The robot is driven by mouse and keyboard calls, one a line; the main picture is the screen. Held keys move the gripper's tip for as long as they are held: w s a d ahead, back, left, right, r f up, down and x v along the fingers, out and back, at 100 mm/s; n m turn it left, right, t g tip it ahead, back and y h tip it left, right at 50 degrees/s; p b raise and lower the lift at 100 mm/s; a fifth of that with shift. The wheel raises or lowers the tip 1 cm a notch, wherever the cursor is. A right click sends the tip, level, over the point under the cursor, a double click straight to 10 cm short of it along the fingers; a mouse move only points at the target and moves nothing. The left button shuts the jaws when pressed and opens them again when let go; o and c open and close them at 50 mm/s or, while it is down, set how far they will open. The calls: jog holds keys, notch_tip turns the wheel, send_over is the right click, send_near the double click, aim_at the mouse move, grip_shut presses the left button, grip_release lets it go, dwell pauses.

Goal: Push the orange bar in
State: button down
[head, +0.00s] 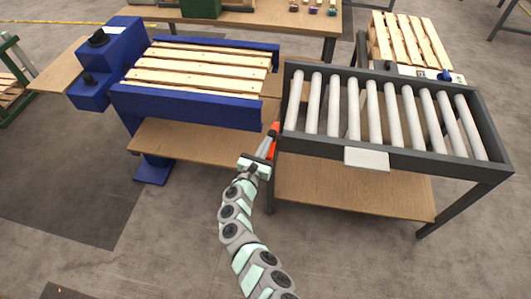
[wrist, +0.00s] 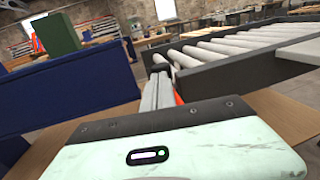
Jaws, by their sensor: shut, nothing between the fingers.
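The orange bar (head: 274,128) stands at the left end of the roller conveyor, by the gap between it and the blue pallet station. In the wrist view only a thin orange strip (wrist: 178,98) shows, just right of my fingers. My gripper (head: 270,136) is shut and empty, its fingers pointing away from me along the bar. The fingers partly cover the bar in the head view. In the wrist view the fingertips (wrist: 159,66) reach toward the conveyor's end. I cannot tell whether they touch the bar.
The roller conveyor (head: 398,163) has a dark frame and white rollers, with a pale box (head: 367,159) on its front. A blue frame (head: 188,106) holds a wooden pallet (head: 196,70) at left. Wooden shelves lie below both. The floor in front is open.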

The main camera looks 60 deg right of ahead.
jog(key=d, duration=0.1)
jog(key=b, duration=0.1)
jog(key=d+b, duration=0.1)
jog(key=shift+w+d+f, duration=0.3)
jog(key=shift+w+d, duration=0.05)
jog(key=shift+w, duration=0.05)
jog(key=shift+d+r+b, duration=0.1)
jog(key=shift+d+b, duration=0.25)
jog(key=shift+b, duration=0.25)
jog(key=shift+r, duration=0.1)
jog(key=shift+a+r+p, duration=0.25)
jog(key=shift+r+p, duration=0.15)
jog(key=shift+p, duration=0.4)
jog(key=s+a+p, duration=0.1)
jog(key=a+p, duration=0.6)
jog(key=a, duration=0.6)
jog(key=shift+a+f, duration=0.25)
jog(key=shift+f, duration=0.2)
